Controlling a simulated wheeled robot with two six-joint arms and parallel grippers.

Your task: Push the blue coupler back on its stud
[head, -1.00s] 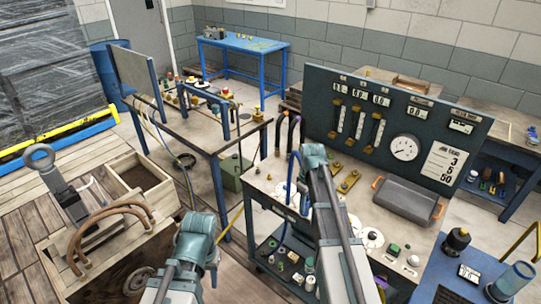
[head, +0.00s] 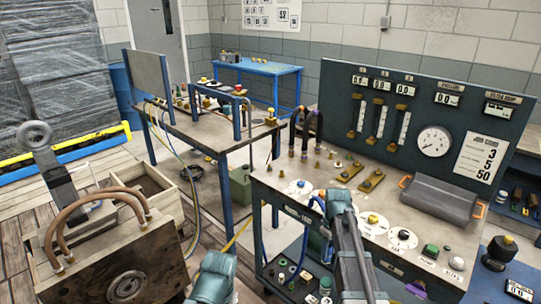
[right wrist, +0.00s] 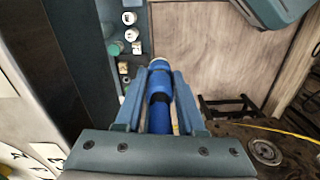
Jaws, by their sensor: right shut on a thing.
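The blue coupler (right wrist: 160,88) shows in the right wrist view, a blue cylinder with a darker band around its lower part. My right gripper (right wrist: 159,74) has one finger on each side of it and is shut on it. The coupler points away from the wrist, toward the top of the picture. I cannot make out its stud, nor any gap between the two. In the head view my right arm hides most of the gripper and coupler, beside the front of the test bench (head: 275,205). My left gripper is out of view; only a link of that arm shows at the bottom.
Several small capped fittings (right wrist: 130,17) stand left of the coupler in the right wrist view.

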